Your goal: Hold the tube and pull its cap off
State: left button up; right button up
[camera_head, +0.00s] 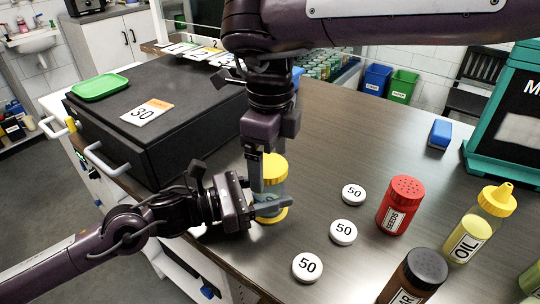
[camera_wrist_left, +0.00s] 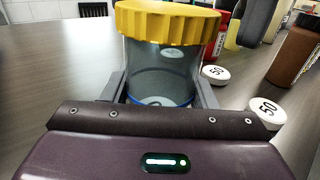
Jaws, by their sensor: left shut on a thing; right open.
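The tube (camera_head: 270,194) is a clear cylinder with a ridged yellow cap (camera_head: 274,167) on top and a yellow rim at its bottom. It stands upright near the table's front edge. My left gripper (camera_head: 268,207) is shut on the tube's clear body, below the cap. In the left wrist view the tube (camera_wrist_left: 160,72) sits between the two fingers, with its yellow cap (camera_wrist_left: 168,22) above them. My right gripper (camera_head: 262,172) points down from above at the cap, open. One finger shows on the cap's left side; whether it touches is unclear. Its other finger is hidden in the head view.
White discs marked 50 (camera_head: 343,232) lie right of the tube. A red seeds shaker (camera_head: 400,205), an oil bottle (camera_head: 472,236) and a brown jar (camera_head: 413,280) stand farther right. A black box (camera_head: 150,125) is at left.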

aim_at(270, 165)
jog(key=c, duration=1.2)
jog(key=shift+r, duration=0.2)
jog(key=shift+r, duration=0.9)
jog(key=shift+r, duration=2.05)
pick_arm(q)
jog(key=o, duration=1.5)
jog(key=shift+c, duration=0.2)
